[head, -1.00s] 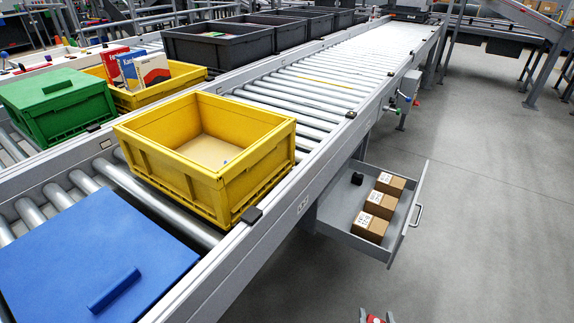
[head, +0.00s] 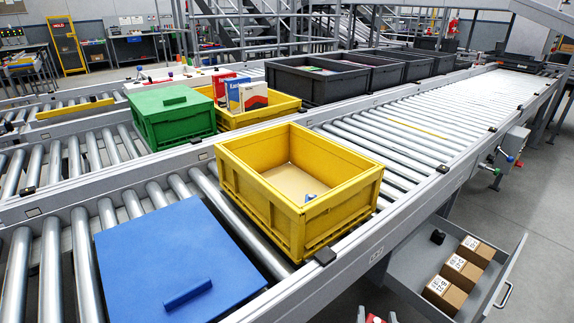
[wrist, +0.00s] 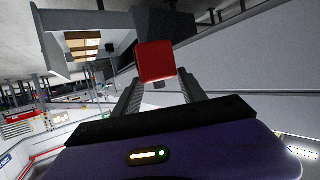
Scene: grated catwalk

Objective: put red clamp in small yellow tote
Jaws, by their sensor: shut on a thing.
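In the head view, my gripper (head: 376,319) just shows at the bottom edge, with a bit of red between its fingertips. In the wrist view, my gripper (wrist: 157,82) is shut on the red clamp (wrist: 155,60), which shows as a red block between the fingers. A yellow tote (head: 272,212) stands open on the near conveyor, above and left of my gripper in the picture. A small blue and white thing (head: 310,197) lies in it. Another yellow tote (head: 281,108) behind it holds upright boxes. I cannot tell which tote is called small.
A blue lid or box (head: 170,262) lies left of the near tote. A lidded green tote (head: 173,117) and dark grey totes (head: 315,90) stand behind. An open drawer (head: 405,272) with several cartons juts out below the conveyor at right. The rollers (head: 400,135) beyond the tote are clear.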

